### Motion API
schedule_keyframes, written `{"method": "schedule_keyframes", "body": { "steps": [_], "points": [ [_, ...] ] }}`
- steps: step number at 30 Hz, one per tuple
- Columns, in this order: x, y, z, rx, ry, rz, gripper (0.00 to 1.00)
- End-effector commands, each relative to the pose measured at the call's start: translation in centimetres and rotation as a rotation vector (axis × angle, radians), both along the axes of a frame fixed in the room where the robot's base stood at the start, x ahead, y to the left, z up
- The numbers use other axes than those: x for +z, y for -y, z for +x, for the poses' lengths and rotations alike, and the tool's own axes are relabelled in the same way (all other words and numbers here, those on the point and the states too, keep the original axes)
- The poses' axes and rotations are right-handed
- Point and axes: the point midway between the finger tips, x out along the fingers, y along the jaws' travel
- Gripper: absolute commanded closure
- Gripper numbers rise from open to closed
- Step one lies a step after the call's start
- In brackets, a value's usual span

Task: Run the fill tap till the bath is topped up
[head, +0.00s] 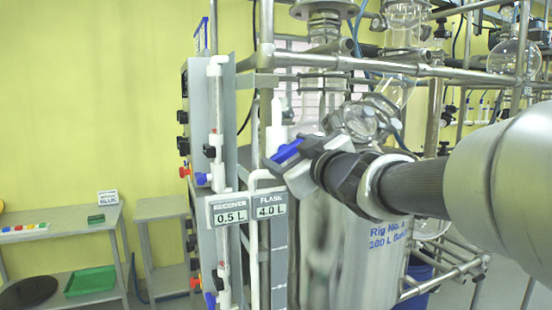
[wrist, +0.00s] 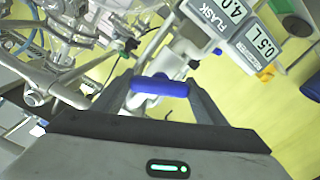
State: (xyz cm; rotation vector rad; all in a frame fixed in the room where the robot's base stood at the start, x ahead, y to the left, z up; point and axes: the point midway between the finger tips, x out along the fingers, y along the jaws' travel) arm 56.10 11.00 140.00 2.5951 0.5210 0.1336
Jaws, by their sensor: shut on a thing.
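My gripper (head: 292,168) is at the upper front of the rig, shut on a blue tap handle (head: 286,150). The handle also shows in the wrist view (wrist: 160,87) as a short blue bar lying across between my two fingers. A white pipe (head: 277,118) stands just behind the handle. The large metallic bath (head: 345,262), with blue lettering that reads in part "Rig No." and "100 L", stands behind and below my gripper. Its inside and water level are hidden. My arm covers part of it.
A receiver display (head: 231,212) reads 0.5 L and a flask display (head: 270,206) reads 4.0 L, close below my gripper. Glassware (head: 325,85) and metal rails (head: 370,68) crowd the space behind. A low table (head: 70,232) stands at far left.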

Motion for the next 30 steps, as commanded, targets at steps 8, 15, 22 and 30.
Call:
{"method": "schedule_keyframes", "body": {
  "steps": [8, 15, 22, 30],
  "points": [
    [-0.13, -0.04, -0.02, 0.000, 0.096, -0.223, 0.57],
    [-0.05, -0.01, -0.01, 0.000, 0.155, -0.368, 0.57],
    [0.03, -0.04, 0.00, 0.000, 0.188, -0.443, 0.57],
    [0.10, -0.02, 0.00, 0.000, 0.200, -0.472, 0.57]
  ]
}}
